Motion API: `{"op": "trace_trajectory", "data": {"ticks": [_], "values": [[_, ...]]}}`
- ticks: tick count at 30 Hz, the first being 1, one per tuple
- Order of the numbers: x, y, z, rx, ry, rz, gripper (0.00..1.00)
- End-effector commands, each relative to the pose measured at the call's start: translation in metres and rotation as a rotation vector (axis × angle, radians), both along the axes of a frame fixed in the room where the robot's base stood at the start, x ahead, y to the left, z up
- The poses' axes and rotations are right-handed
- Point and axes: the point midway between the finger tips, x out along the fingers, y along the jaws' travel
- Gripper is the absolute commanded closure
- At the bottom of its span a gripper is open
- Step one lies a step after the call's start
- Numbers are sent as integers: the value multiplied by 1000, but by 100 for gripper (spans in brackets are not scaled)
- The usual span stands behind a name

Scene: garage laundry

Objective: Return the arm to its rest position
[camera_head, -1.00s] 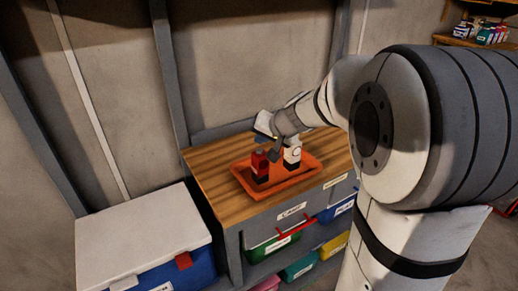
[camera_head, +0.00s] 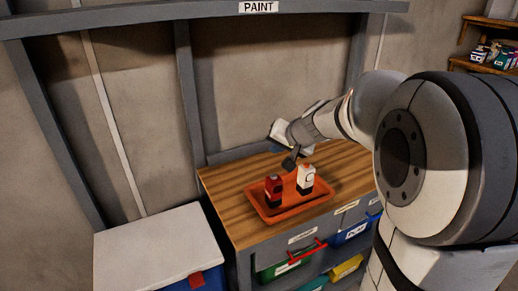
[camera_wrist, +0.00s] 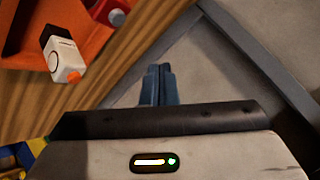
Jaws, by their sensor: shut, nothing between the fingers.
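My gripper (camera_head: 291,161) is shut and empty, held above the back part of the wooden bench top (camera_head: 230,200). Its closed fingers (camera_wrist: 158,85) show side by side in the wrist view with nothing between them. My arm reaches in from the right of the head view. Below and in front of the gripper, an orange tray (camera_head: 290,213) holds a red bottle (camera_head: 273,188) with a dark base and a white bottle (camera_head: 306,177) with a dark base. The white bottle (camera_wrist: 63,53) and part of the tray also show at the upper left of the wrist view.
A white-lidded blue cooler (camera_head: 160,250) stands left of the bench. Coloured bins, including a green one (camera_head: 285,267), sit under the bench. A wall frame with a PAINT sign (camera_head: 258,7) rises behind. A stocked shelf (camera_head: 490,60) is at the far right.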

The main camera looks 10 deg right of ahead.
Motion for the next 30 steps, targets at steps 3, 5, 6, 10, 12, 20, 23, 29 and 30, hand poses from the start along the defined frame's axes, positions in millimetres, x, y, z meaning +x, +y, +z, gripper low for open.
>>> {"op": "trace_trajectory", "data": {"ticks": [3, 5, 6, 10, 12, 20, 23, 29, 30], "values": [[-12, 6, 0, -12, 15, 23, 100], [-30, 13, -1, -33, 39, 57, 100], [-47, 19, -3, -54, 63, 87, 100], [-119, 32, -15, -157, 171, 192, 100], [-159, 33, -25, -226, 237, 235, 100], [-259, 10, -52, -445, 408, 295, 100], [-271, 6, -56, -482, 432, 294, 100], [-274, 4, -57, -491, 439, 294, 100], [-274, 4, -57, -491, 439, 294, 100]]}}
